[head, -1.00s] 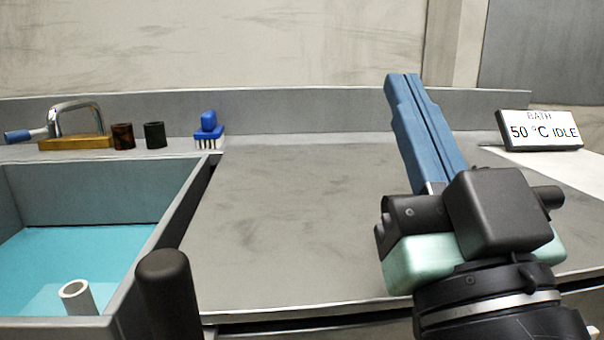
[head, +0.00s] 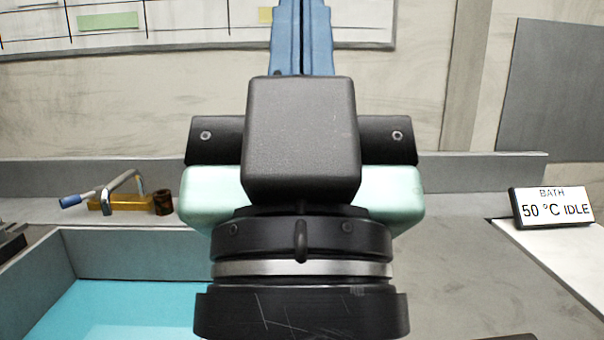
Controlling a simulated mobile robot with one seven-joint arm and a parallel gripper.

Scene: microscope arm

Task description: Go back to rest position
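My gripper (head: 303,35) is in the middle of the head view, pointing up and away from me. Its long blue fingers lie side by side with only a thin dark line between them, and their tips run out of the top of the picture. I see no object at the part of the fingers that shows. The black wrist and pale green housing hide the middle of the counter behind them.
A basin with turquoise liquid (head: 120,308) is at the lower left. A display reading "BATH 50 °C IDLE" (head: 552,208) stands at right.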

